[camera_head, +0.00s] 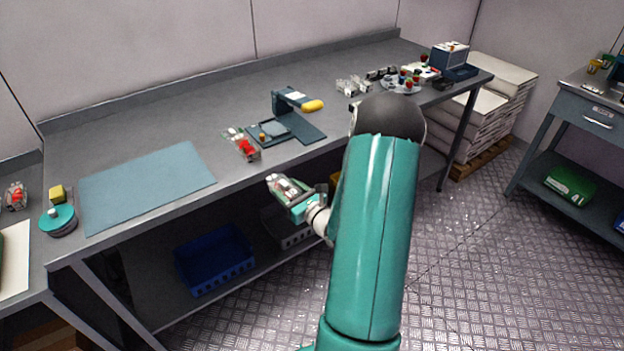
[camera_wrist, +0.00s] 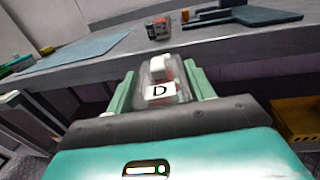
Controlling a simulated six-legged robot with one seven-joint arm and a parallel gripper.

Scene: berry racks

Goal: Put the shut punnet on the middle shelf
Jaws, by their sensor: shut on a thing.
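My gripper (camera_head: 285,186) is out in front of the bench's front edge, below the top. It is shut on a small clear punnet (camera_wrist: 152,75), which carries a white label with the letter D. In the wrist view the punnet sits between the two teal fingers, with a pale block showing at its top. Whether its lid is fully closed I cannot tell. The head view shows it small in the jaws. No rack with a clear middle shelf shows; the bench has a low shelf (camera_head: 160,303) under its top.
Another clear punnet with red contents (camera_head: 246,150) lies on the bench top (camera_head: 240,105), near a blue scale-like stand (camera_head: 308,128) and a blue mat (camera_head: 145,185). A blue crate (camera_head: 215,262) stands on the low shelf. A side bench (camera_head: 590,110) is at right, with open floor before it.

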